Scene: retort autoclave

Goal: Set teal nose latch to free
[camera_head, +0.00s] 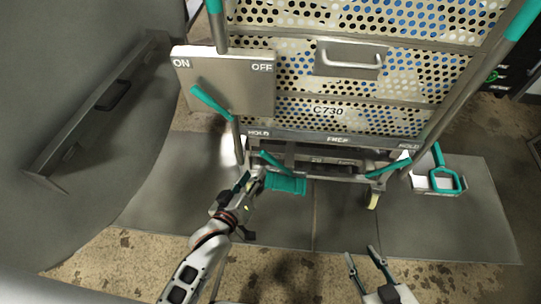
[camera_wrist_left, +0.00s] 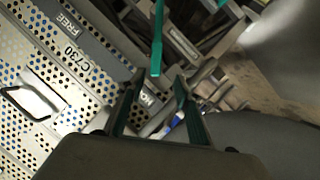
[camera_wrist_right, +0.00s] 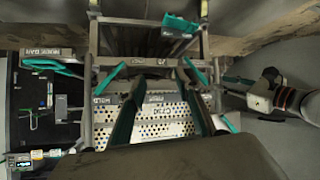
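A teal lever (camera_head: 277,163) slants at the lower left front of the cart (camera_head: 345,95), below a HOLD label (camera_head: 258,132); a second teal lever (camera_head: 388,168) is below the right HOLD label. A FREE label (camera_head: 337,139) lies between them. I cannot tell which lever is the nose latch.
A plate (camera_head: 225,80) marked ON and OFF with a teal lever (camera_head: 211,102) stands at the cart's upper left. A teal-handled part (camera_head: 443,175) lies at the right. A grey curved wall with a ledge (camera_head: 100,105) is at left. The floor before the cart is mostly clear.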

